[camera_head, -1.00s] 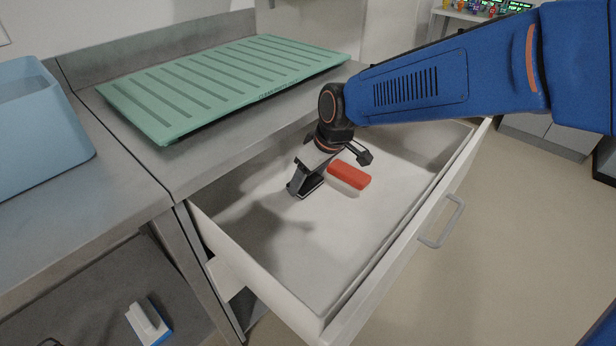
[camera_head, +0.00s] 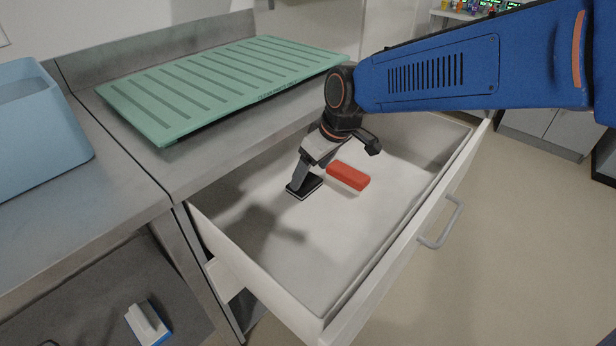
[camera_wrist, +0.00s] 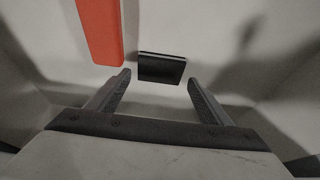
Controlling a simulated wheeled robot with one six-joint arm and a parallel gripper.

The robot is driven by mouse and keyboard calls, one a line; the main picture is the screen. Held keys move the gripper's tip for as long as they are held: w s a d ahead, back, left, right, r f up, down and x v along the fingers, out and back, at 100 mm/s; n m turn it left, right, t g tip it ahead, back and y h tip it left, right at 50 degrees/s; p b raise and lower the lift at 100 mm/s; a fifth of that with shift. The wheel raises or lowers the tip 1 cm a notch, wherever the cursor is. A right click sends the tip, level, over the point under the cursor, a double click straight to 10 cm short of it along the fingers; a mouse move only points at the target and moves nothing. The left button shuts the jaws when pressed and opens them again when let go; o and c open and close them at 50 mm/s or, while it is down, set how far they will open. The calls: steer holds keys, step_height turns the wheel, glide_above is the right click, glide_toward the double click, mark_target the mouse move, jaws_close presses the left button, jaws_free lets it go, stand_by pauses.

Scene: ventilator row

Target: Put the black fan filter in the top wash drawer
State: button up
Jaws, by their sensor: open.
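The black fan filter (camera_head: 304,188) lies flat on the floor of the pulled-out drawer (camera_head: 398,247), below the counter. In the wrist view the filter (camera_wrist: 162,68) is a dark rectangle just beyond my fingertips, in line with the gap between them. My gripper (camera_head: 335,166) is inside the drawer, open and empty, and the wrist view shows both fingers (camera_wrist: 160,77) spread apart. In the head view one finger partly covers the filter's far side. I cannot tell the exact gap between finger and filter.
A red block (camera_head: 348,176) lies in the drawer to the right of the filter. A green ribbed mat (camera_head: 225,85) covers the counter above. A light blue bin (camera_head: 45,130) stands at left. A white-and-blue item (camera_head: 147,324) sits low at left. The drawer's near part is clear.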

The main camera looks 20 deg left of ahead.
steer(key=v, duration=0.8)
steer(key=shift+d, duration=0.1)
